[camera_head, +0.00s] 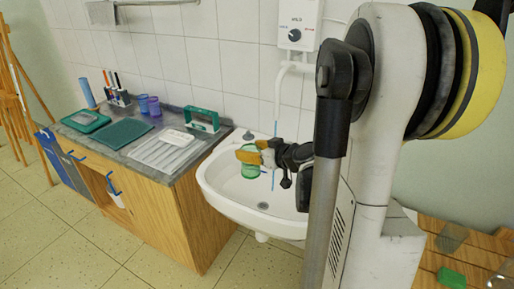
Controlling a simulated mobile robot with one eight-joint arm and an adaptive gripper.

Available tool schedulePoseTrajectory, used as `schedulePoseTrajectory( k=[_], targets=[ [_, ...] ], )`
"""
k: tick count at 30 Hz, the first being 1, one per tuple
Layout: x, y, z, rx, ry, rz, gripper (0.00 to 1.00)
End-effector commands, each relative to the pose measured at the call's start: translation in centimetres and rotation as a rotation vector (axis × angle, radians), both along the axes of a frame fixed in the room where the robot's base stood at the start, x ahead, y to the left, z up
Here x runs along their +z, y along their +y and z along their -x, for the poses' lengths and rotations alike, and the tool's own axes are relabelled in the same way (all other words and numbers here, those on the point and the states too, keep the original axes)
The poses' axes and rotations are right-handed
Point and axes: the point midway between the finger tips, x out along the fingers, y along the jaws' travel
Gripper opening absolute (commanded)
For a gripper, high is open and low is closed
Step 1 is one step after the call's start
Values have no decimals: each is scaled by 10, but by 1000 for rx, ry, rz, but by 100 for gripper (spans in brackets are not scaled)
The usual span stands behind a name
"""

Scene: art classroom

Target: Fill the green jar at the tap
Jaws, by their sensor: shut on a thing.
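The green jar (250,171) is translucent and is held upright over the white sink basin, above its bottom. My gripper (250,154), with yellow fingers, reaches in from the right and is shut on the jar near its top. The tap is a white wall unit (297,24) with a dial and a thin pipe (278,95) running down to the sink. A thin blue streak (275,128) hangs below the pipe, just right of the jar and apart from it in the picture. I cannot tell whether the jar holds any water.
The white sink (216,181) has a dark drain. Left of it, a wooden cabinet's worktop carries a green-framed holder (202,120), a white tray (176,138), blue and purple cups (154,106) and a dark green mat (123,133). My arm hides the right side of the sink.

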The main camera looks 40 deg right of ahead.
Motion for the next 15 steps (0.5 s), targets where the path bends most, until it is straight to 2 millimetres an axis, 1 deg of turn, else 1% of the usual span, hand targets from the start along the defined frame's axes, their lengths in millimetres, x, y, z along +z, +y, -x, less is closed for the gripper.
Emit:
schedulePoseTrajectory(
  k=[5, 15],
  targets=[
    [0, -11, -3, -2, 0, 0, 16],
    [0, -53, -14, -2, -1, 0, 16]
  ],
)
